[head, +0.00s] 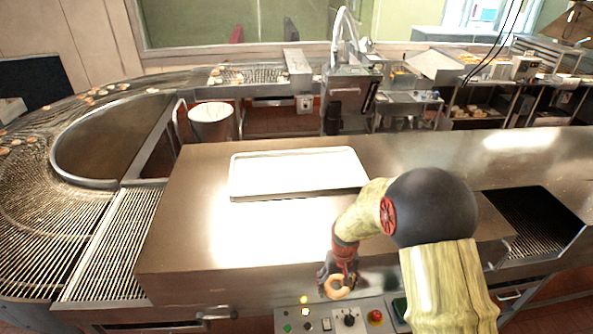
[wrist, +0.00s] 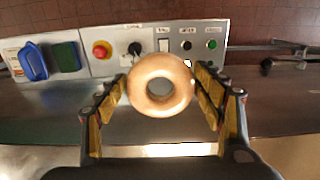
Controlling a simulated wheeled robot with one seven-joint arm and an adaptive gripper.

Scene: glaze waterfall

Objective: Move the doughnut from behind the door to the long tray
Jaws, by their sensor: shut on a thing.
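The doughnut (wrist: 160,63) is a pale golden ring held between the two fingers of my gripper (wrist: 161,90) in the wrist view. In the head view the doughnut (head: 338,291) hangs from my gripper (head: 338,276), in front of the steel housing and above the control panel. The long tray (head: 240,190) is a pale, shallow rectangle lying flat on the steel top, farther back and to the left of my gripper. Its visible inside looks empty. I cannot make out an open door.
A control panel (head: 318,322) with buttons, a knob and a red stop button sits low in front. A handle (head: 215,314) projects at the left front. Conveyor racks (head: 110,245) flank the housing on the left. The steel top around the tray is clear.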

